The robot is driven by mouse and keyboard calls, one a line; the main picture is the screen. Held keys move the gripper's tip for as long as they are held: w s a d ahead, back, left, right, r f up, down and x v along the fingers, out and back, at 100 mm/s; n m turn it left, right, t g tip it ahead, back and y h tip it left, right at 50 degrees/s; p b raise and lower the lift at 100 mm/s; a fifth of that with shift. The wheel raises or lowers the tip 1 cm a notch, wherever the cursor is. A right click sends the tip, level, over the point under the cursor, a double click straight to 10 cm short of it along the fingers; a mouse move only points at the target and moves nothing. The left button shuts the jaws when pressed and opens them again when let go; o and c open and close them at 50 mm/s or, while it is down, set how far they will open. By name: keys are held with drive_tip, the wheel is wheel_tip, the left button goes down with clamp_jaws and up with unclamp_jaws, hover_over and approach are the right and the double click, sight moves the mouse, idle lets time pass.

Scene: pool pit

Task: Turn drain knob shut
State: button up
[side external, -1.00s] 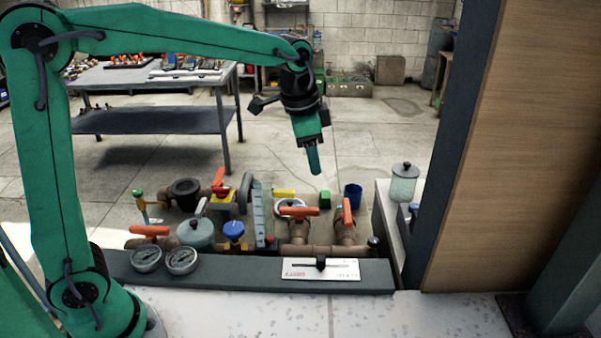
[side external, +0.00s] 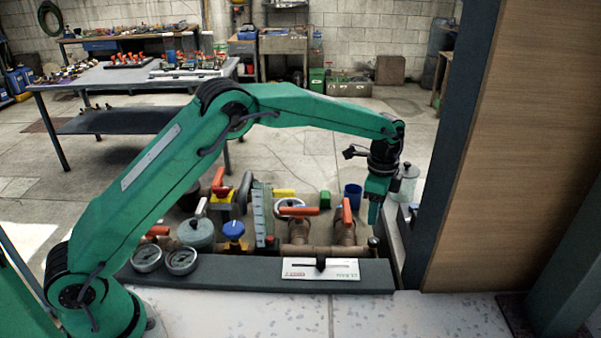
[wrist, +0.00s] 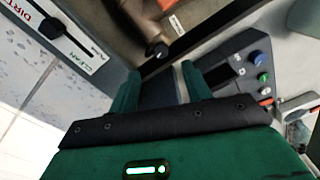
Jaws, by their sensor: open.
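No knob has a readable drain label. A small dark knob (wrist: 157,50) on a short stem is in the wrist view, just beyond the space between my fingertips. It appears to be the small grey knob (side external: 374,242) at the right end of the pipes in the side view. A blue round knob (side external: 234,230) stands further left among the pipes. My gripper (side external: 374,214) points down above the small grey knob, apart from it. In the wrist view my gripper (wrist: 160,82) is open, with nothing between its fingers.
Orange-handled valves (side external: 346,211) and a blue cup (side external: 352,194) stand just left of my gripper. A glass jar (side external: 407,180) stands behind it. A slider plate (side external: 320,269) lies on the front ledge. A button panel (wrist: 240,72) is at right. A wooden panel (side external: 520,130) bounds the right.

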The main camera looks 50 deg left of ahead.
sight(373, 240)
drive_tip(key=shift+w+d+f, duration=0.15)
drive_tip(key=shift+f, duration=0.2)
drive_tip(key=shift+w+d+f, duration=0.1)
drive_tip(key=shift+f, duration=0.25)
drive_tip(key=shift+f, duration=3.9)
drive_tip(key=c, duration=1)
